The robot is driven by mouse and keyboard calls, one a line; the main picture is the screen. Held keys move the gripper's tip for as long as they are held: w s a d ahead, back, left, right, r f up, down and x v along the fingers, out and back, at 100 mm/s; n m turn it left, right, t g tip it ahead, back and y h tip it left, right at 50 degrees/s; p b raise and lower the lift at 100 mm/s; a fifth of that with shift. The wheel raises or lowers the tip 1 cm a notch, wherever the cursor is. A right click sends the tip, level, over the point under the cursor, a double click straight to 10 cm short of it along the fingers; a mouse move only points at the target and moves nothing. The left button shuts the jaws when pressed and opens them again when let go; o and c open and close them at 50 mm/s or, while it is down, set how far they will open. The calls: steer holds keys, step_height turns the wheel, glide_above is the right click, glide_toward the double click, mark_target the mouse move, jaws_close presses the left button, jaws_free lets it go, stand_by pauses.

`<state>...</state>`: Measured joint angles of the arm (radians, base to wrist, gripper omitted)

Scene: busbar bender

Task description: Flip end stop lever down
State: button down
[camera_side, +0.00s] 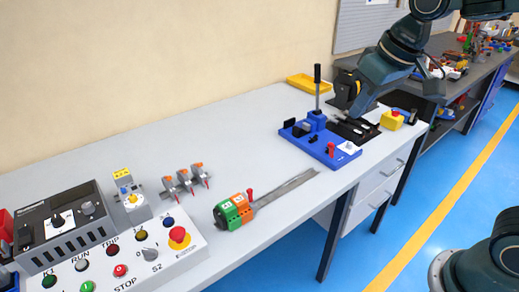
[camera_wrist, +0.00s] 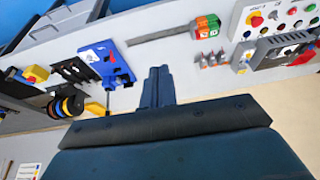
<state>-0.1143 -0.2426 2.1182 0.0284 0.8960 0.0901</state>
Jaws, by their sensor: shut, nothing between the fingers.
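The blue bender base (camera_side: 322,142) stands toward the right end of the table. A tall black-gripped lever (camera_side: 317,88) stands upright on it, and a small red lever (camera_side: 331,149) stands near its front edge. The base also shows in the wrist view (camera_wrist: 108,62), left of my fingers. My gripper (camera_wrist: 158,72) is shut and empty, above the table and apart from the base. In the side view its fingertips are hard to make out.
A flat metal bar (camera_side: 285,188) runs from the green and orange block. Three small grey clamps (camera_side: 186,182), a control panel (camera_side: 130,262) and a yellow emergency stop box (camera_side: 391,119) stand on the table. A yellow tray (camera_side: 309,84) lies behind. The table's middle back is clear.

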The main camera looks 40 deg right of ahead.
steer(key=w+a+f+g, duration=0.1)
steer(key=w+a+f, duration=0.2)
steer(key=w, duration=0.3)
steer(key=w+a+f, duration=0.2)
steer(key=w+a, duration=0.1)
steer(key=w, duration=0.4)
steer(key=g, duration=0.1)
glide_above(250, 195)
steer(key=w, duration=0.5)
step_height(250, 195, down, 11)
steer(key=shift+s+d+f, duration=0.2)
steer(key=shift+f, duration=0.15)
step_height(250, 195, down, 10)
steer(key=w, duration=0.2)
steer(key=shift+s+r, duration=0.25)
steer(key=shift+s, duration=0.85)
steer(key=shift+s+r, duration=0.2)
steer(key=shift+s, duration=0.9)
